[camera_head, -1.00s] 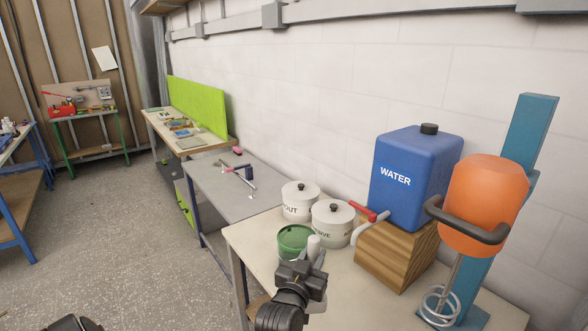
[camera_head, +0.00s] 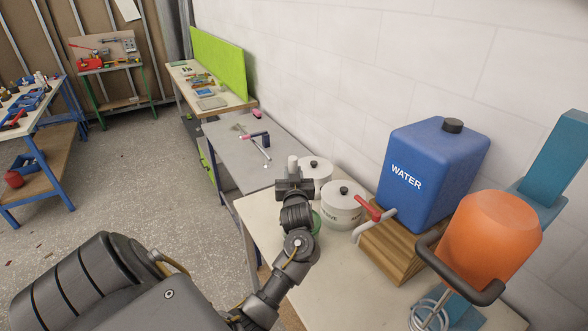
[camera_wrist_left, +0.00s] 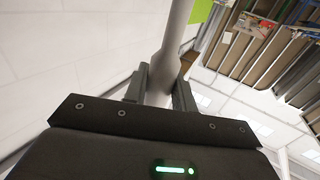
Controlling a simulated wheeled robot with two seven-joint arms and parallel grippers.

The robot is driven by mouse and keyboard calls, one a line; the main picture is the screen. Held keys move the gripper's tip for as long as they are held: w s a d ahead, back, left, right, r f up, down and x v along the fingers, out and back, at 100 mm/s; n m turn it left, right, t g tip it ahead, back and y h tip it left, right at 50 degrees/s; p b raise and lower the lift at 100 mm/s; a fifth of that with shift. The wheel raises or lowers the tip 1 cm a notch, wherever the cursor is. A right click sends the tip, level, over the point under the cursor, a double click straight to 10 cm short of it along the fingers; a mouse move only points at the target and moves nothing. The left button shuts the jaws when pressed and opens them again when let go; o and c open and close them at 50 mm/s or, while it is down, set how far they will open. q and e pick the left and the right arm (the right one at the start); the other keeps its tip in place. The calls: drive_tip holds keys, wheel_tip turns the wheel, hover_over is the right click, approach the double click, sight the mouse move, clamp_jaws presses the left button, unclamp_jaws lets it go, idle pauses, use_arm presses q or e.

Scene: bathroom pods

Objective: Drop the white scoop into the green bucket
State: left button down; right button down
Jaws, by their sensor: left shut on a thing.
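My left gripper (camera_head: 294,178) is shut on the white scoop (camera_head: 293,163), whose pale end sticks up above the jaws in the head view. In the left wrist view the two dark fingers (camera_wrist_left: 160,88) close on the scoop's pale shaft (camera_wrist_left: 177,38), which runs up out of the picture. The green bucket (camera_head: 317,222) stands on the near table, mostly hidden behind my left arm; only a sliver of its side shows. The gripper appears above and beyond the bucket in the head view. My right gripper is not in view.
Two white lidded pots (camera_head: 343,207) stand right of the bucket. A blue water container (camera_head: 432,170) with a red-handled tap (camera_head: 370,209) sits on a wooden block (camera_head: 397,252). An orange mixer (camera_head: 490,240) stands at the right. A grey table (camera_head: 228,145) lies beyond.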

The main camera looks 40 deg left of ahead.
use_arm(q)
wheel_tip(320, 180, down, 4)
drive_tip(key=shift+w+r+b, duration=0.15)
drive_tip(key=shift+b, duration=0.2)
drive_tip(key=shift+f+b, duration=0.55)
drive_tip(key=shift+b, duration=0.1)
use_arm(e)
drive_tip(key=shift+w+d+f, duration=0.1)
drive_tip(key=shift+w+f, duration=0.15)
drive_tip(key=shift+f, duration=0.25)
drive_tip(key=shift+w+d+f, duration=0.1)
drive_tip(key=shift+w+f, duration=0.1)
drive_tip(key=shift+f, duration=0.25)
use_arm(q)
drive_tip(key=c, duration=1.1)
unclamp_jaws()
drive_tip(key=shift+o, duration=0.2)
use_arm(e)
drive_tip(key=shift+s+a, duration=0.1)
use_arm(q)
drive_tip(key=b+v, duration=0.3)
drive_tip(key=v, duration=0.8)
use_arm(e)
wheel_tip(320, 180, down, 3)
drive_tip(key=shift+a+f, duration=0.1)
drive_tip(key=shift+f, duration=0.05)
